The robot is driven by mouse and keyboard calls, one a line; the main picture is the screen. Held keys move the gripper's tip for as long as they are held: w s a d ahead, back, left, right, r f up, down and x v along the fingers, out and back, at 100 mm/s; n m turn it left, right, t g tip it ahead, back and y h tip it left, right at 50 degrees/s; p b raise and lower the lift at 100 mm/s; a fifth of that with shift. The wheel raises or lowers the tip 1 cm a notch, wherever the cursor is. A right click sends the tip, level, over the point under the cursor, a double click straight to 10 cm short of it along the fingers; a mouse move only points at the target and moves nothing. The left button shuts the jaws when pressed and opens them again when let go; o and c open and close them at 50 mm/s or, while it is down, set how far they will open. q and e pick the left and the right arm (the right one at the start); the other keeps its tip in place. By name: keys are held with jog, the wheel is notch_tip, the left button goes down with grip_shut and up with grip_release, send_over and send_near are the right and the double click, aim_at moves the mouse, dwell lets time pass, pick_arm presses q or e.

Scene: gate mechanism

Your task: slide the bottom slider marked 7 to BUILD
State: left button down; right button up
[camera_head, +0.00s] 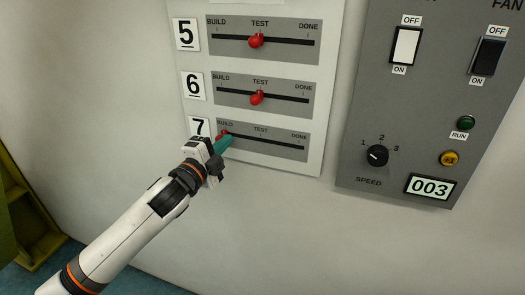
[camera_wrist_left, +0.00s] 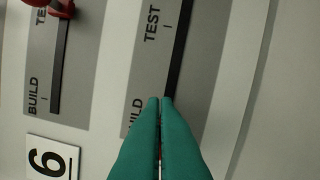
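The bottom slider marked 7 has a dark horizontal slot (camera_head: 270,143) on a grey plate, labelled BUILD, TEST and DONE from left to right. Its red knob (camera_head: 221,134) shows only in part at the BUILD end, mostly hidden by my left gripper (camera_head: 230,139). The green fingertips are together at the slot, just right of the visible red. In the left wrist view, the shut fingers (camera_wrist_left: 161,99) lie over the slot (camera_wrist_left: 180,55) near the BUILD label and hide the knob, except for a thin hint of red between them. Contact with the knob cannot be made out. My right gripper is not in view.
Above are slider 6 with a red knob (camera_head: 257,98) and slider 5 with a red knob (camera_head: 256,41), both at TEST. A grey control panel (camera_head: 350,120) with switches, a dial and lamps is at right. Bare wall lies below the sliders.

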pick_arm(q)
jog(key=shift+a, duration=0.2)
jog(key=b+v, duration=0.2)
jog(key=v, duration=0.9)
jog(key=shift+s+b, duration=0.3)
jog(key=shift+s, duration=0.15)
